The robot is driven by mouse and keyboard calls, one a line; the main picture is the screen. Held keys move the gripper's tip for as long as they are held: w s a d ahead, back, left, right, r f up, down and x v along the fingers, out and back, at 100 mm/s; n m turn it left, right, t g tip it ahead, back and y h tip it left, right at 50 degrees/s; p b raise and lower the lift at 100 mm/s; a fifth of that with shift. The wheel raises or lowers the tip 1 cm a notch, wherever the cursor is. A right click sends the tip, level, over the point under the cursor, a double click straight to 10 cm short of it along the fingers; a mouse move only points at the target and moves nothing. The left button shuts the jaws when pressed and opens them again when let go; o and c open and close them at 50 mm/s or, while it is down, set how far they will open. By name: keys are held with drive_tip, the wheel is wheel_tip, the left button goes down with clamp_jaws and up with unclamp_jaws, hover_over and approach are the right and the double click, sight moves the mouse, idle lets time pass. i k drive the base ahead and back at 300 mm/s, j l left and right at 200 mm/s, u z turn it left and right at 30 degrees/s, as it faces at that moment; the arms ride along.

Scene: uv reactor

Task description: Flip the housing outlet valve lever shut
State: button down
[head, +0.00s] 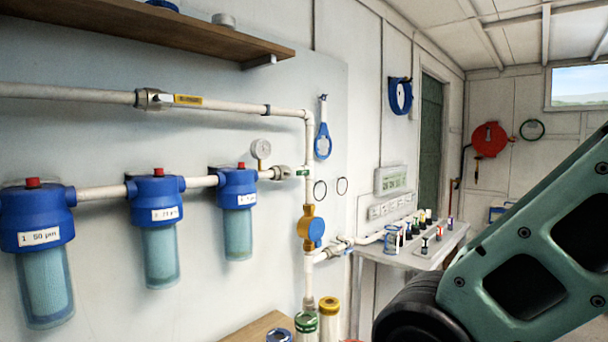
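Three blue-capped filter housings hang in a row on a white pipe along the left wall. Just right of the third housing (238,205), a grey valve-like fitting (281,172) sits on the outlet pipe, with a small green tag (302,172) beside it. It is too small to tell its lever or which way that lever points. My arm fills the lower right of the head view, well to the right of this fitting. My gripper is not in view.
A round gauge (261,149) stands above the outlet pipe. A brass and blue fitting (310,229) is on the vertical pipe. A blue wrench-like tool (322,142) hangs on the wall. A wooden shelf (140,35) juts out above. Several bottles stand on a side shelf (400,256).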

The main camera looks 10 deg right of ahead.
sight(301, 172)
drive_tip(key=l, duration=0.8)
drive_tip(key=i+l, duration=0.55)
drive_tip(key=l, duration=0.15)
drive_tip(key=i+j, duration=0.15)
drive_tip(key=i, duration=0.25)
drive_tip(key=i+j, duration=0.15)
drive_tip(key=i, duration=0.25)
drive_tip(key=u, duration=0.05)
